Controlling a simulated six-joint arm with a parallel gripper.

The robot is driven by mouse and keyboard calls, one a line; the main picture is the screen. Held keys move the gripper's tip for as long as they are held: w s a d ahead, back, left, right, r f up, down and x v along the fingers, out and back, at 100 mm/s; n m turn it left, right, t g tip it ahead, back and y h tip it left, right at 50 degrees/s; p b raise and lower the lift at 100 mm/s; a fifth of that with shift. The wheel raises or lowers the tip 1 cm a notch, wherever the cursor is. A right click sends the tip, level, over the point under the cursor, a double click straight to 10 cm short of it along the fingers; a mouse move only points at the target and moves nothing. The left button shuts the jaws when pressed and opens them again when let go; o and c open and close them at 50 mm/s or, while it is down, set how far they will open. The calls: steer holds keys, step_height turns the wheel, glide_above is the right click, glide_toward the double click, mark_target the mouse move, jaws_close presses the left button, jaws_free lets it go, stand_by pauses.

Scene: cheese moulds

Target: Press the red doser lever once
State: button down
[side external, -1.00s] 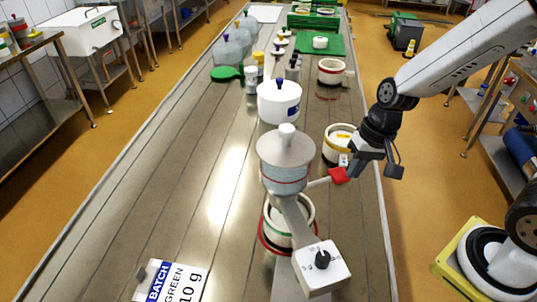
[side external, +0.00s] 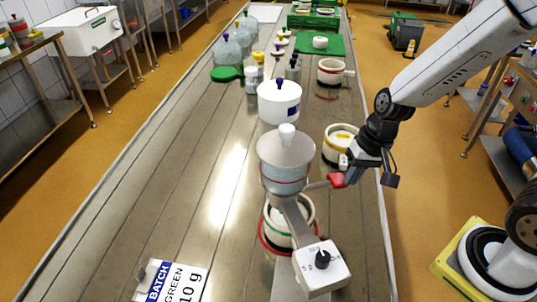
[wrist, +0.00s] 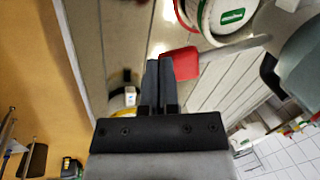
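The red doser lever (side external: 336,180) sticks out to the right of the grey doser (side external: 286,165) on a thin grey arm. It also shows as a red paddle in the wrist view (wrist: 180,64). My gripper (side external: 350,179) is at the paddle's right end and seems to touch it. In the wrist view the gripper's two fingers (wrist: 160,66) are together with nothing between them, their tips beside and partly over the paddle. A white mould with a green stripe (side external: 279,233) stands under the doser inside a red ring.
A white box with a black dial (side external: 322,268) is at the doser's foot. A BATCH GREEN 10 g sign (side external: 172,282) lies front left. A yellow-striped mould (side external: 338,149) stands close behind my gripper. The bench's left side is mostly clear.

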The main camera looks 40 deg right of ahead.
steer(key=shift+f, duration=0.75)
steer(key=shift+r, duration=0.2)
stand_by(0.3)
step_height(320, 180, up, 9)
steer(key=shift+f, duration=0.15)
stand_by(1.6)
steer(key=shift+f, duration=0.1)
steer(key=s+d+f+n+t+h, duration=0.1)
steer(key=d+f+n+h, duration=0.1)
steer(key=d+f+n, duration=0.2)
step_height(320, 180, down, 2)
steer(key=shift+s+f+n+h, duration=0.1)
steer(key=shift+s+n+h, duration=0.2)
steer(key=shift+n, duration=0.2)
stand_by(0.7)
